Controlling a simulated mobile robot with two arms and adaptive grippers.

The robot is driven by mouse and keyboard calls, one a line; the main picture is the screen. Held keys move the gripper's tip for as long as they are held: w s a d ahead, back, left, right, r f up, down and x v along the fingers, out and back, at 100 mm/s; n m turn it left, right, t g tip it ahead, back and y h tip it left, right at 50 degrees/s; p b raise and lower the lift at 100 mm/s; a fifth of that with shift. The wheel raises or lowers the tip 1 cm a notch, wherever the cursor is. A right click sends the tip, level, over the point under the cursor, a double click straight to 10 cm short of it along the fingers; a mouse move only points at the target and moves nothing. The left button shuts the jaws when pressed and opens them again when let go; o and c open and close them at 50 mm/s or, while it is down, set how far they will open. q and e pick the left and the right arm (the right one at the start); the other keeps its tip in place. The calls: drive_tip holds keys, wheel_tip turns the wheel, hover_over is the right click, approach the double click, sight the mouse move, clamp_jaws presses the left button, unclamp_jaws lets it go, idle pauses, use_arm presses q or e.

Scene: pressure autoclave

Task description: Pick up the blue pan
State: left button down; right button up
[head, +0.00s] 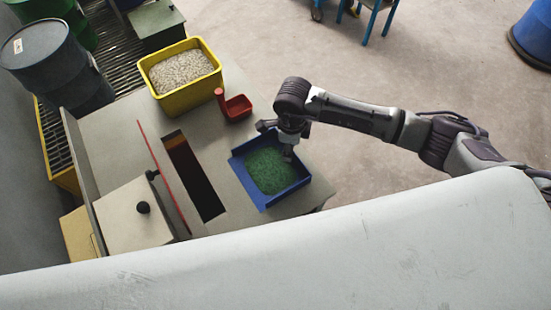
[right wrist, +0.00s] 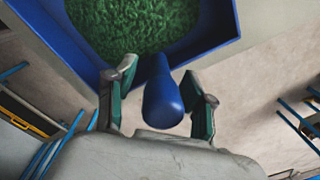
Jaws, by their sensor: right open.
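The blue pan (head: 302,180), filled with green granules (head: 270,171), sits on the grey table near its right edge in the head view. Its rim also shows at the top of the right wrist view (right wrist: 206,45). The pan's blue handle (right wrist: 163,98) points toward my right gripper. My right gripper (right wrist: 158,92) is open, with one finger on each side of the handle; I cannot tell whether either finger touches it. In the head view my right gripper (head: 283,140) is over the pan's far edge and hides the handle. My left gripper is not in view.
A yellow bin (head: 181,72) of pale pellets and a small red scoop (head: 235,107) stand on the table beyond the pan. A dark slot (head: 193,176) and a box with a black knob (head: 135,215) are left of it. Floor is open right.

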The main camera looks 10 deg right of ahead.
drive_tip(key=shift+f, duration=0.4)
clamp_jaws()
drive_tip(key=shift+r, duration=0.15)
